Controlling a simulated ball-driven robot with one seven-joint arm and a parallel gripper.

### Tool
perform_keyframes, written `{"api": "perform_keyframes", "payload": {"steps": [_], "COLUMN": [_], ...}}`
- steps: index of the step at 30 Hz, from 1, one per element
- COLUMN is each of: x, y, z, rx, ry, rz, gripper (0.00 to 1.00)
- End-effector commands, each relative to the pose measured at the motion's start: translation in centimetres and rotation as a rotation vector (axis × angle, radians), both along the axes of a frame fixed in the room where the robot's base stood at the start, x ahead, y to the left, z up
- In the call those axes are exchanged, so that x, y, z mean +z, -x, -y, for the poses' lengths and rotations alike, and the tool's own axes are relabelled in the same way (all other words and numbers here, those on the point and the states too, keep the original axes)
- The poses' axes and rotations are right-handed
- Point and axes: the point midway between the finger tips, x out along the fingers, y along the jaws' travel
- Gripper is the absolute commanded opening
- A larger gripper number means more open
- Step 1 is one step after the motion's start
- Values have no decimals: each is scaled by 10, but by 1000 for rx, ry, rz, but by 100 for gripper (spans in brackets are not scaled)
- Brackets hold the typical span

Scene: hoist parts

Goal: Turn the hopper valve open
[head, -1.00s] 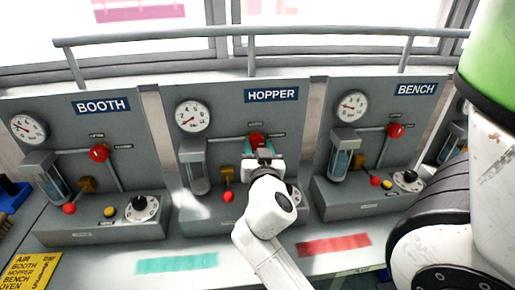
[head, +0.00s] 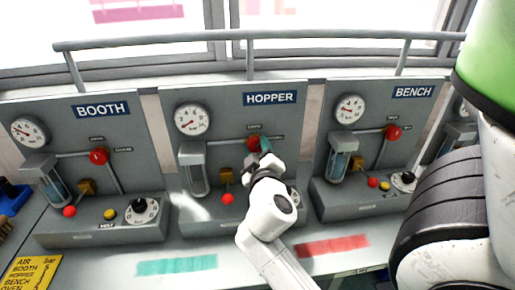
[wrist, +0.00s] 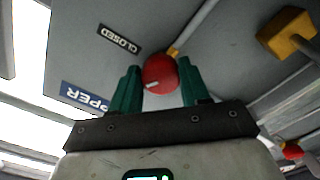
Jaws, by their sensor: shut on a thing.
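The hopper valve is a red round knob (head: 253,142) on the grey HOPPER panel (head: 224,112), where a pipe meets it. In the wrist view the knob (wrist: 160,74) sits between the two teal fingers of my gripper (wrist: 159,84), with a small white mark on its face. My gripper (head: 259,146) is shut on it; in the head view its fingers and wrist partly cover the knob. A CLOSED label (wrist: 119,39) lies up and left of the knob in the wrist view.
The BOOTH panel (head: 60,125) stands left and the BENCH panel (head: 365,112) right, each with its own red knob. A gauge (head: 192,119) and a sight glass (head: 194,172) sit left of the hopper valve. A rail (head: 300,34) runs above.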

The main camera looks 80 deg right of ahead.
Motion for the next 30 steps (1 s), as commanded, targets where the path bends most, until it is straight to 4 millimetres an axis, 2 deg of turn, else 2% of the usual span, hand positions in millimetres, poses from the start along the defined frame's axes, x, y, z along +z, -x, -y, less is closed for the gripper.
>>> {"api": "perform_keyframes", "payload": {"steps": [15,30], "x": [3,2], "y": [0,0], "z": [0,0], "rx": [2,4], "ry": [166,231], "rz": [-404,-557], "gripper": [15,15]}}
